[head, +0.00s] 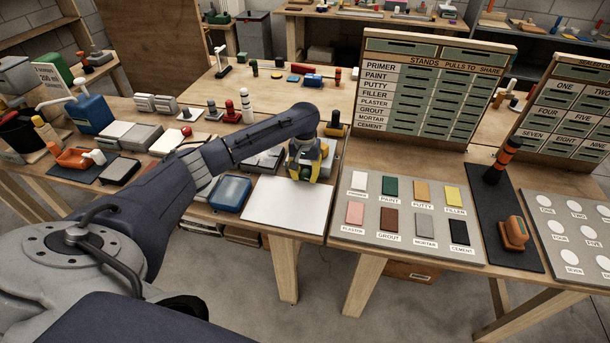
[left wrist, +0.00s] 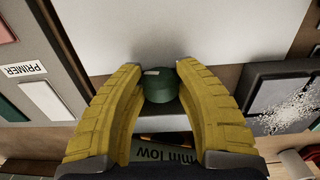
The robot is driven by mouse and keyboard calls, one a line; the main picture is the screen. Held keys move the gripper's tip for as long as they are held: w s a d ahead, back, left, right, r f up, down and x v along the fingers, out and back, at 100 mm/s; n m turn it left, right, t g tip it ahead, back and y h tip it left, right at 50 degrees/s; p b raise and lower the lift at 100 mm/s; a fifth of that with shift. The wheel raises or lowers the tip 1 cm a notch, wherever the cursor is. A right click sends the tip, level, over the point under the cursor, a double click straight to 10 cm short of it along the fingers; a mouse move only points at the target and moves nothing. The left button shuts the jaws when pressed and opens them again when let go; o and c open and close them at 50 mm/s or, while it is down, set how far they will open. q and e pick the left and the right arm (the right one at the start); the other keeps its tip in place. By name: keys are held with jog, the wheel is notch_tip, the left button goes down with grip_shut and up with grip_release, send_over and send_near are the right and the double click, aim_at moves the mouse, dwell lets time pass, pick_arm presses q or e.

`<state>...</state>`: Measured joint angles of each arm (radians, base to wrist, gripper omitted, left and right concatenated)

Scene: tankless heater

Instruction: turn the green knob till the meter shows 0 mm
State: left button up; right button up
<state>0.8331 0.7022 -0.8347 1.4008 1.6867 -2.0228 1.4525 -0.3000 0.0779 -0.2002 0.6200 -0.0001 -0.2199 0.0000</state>
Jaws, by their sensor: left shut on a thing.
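The green knob (left wrist: 160,88) shows in the left wrist view as a dark green round cap with a small pale mark on top. My left gripper (left wrist: 160,67) has its yellow fingers on either side of it, shut on the knob. In the head view the gripper (head: 303,172) points down at the back edge of a white board, and its fingers hide the knob. A dark display strip with upside-down lettering that includes "mm" (left wrist: 163,158) lies below the knob in the wrist view, partly covered by the fingers. I cannot read a value on the meter. My right gripper is not in view.
The bare white board (head: 287,205) lies in front of the gripper. A grey board of labelled colour samples (head: 408,218) is to its right, and a blue tray (head: 231,192) to its left. A tall "Stands / Pulls to share" board (head: 431,92) stands behind at right.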

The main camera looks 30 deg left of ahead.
pick_arm(q)
jog(key=shift+o, duration=0.2)
jog(key=shift+g+y, duration=0.4)
jog(key=shift+y, duration=1)
jog(key=shift+f, duration=0.1)
jog(key=shift+c, duration=0.2)
jog(key=o, duration=1.2)
jog(key=v, duration=1.2)
jog(key=shift+d, duration=0.1)
jog(key=shift+w, duration=0.15)
